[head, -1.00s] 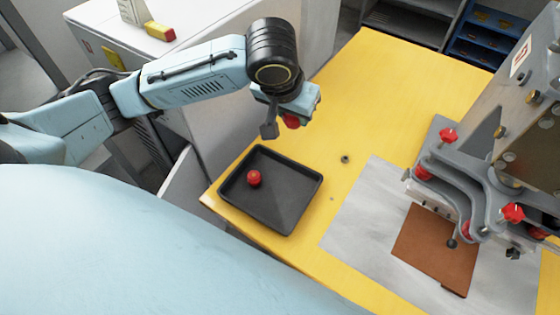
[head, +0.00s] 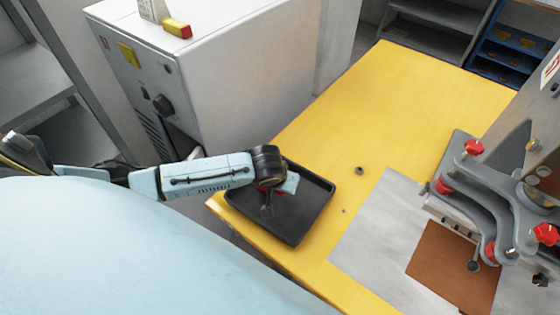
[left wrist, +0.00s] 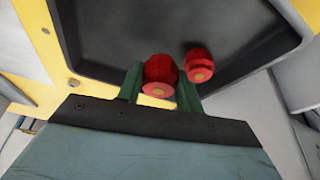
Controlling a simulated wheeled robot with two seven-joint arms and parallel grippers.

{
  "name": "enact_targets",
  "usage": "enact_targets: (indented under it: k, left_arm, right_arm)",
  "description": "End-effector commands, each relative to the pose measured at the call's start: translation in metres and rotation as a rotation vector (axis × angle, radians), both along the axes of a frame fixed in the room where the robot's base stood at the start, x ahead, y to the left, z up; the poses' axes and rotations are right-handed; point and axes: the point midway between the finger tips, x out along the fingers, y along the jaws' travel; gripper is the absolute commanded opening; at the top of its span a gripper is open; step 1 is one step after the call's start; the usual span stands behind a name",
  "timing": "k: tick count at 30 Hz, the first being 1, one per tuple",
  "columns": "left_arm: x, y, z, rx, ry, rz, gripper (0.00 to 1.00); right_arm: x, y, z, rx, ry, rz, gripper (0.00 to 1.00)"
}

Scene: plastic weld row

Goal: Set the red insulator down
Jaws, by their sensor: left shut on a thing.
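My left gripper (head: 268,207) is low over the black tray (head: 312,213) on the yellow table. In the left wrist view the gripper (left wrist: 160,84) is shut on a red insulator (left wrist: 161,74), a round knob with a brass-coloured centre. A second red insulator (left wrist: 199,66) stands in the tray (left wrist: 110,30), close beside the right-hand finger in that view. In the head view the arm mostly hides both insulators, with only a little red showing. I cannot tell whether the held one touches the tray floor. My right gripper is not in view.
A grey press with red knobs (head: 474,147) stands at the right, over a brown plate (head: 450,262) on a grey sheet (head: 375,240). A small dark ring (head: 360,170) lies on the yellow table (head: 345,120). A white cabinet (head: 240,75) stands behind the arm.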

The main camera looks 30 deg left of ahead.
Motion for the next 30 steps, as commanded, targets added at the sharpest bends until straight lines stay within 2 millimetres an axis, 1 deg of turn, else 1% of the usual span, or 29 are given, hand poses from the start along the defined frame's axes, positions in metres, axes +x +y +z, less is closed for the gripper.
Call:
enact_targets:
  k: [4, 10, 21, 22, 27, 30]
  left_arm:
    - [0.000, 0.000, -0.011, -0.001, 0.000, 0.000, 0.09]
    - [0.000, 0.000, -0.039, 0.001, -0.001, -0.001, 0.09]
    - [0.000, 0.000, -0.043, -0.001, -0.001, 0.000, 0.09]
    - [0.000, 0.000, -0.043, -0.001, -0.001, 0.000, 0.37]
    - [0.000, 0.000, -0.043, 0.000, -0.001, -0.001, 0.58]
    - [0.000, 0.000, -0.042, 0.000, -0.001, -0.001, 0.58]
  right_arm:
    - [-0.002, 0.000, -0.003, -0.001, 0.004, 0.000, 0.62]
    - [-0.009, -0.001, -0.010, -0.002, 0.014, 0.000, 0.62]
    - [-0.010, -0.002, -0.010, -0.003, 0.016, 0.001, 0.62]
    - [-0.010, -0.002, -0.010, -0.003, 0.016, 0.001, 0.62]
    - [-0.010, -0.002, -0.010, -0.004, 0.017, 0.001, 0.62]
    - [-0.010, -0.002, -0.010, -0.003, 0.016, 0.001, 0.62]
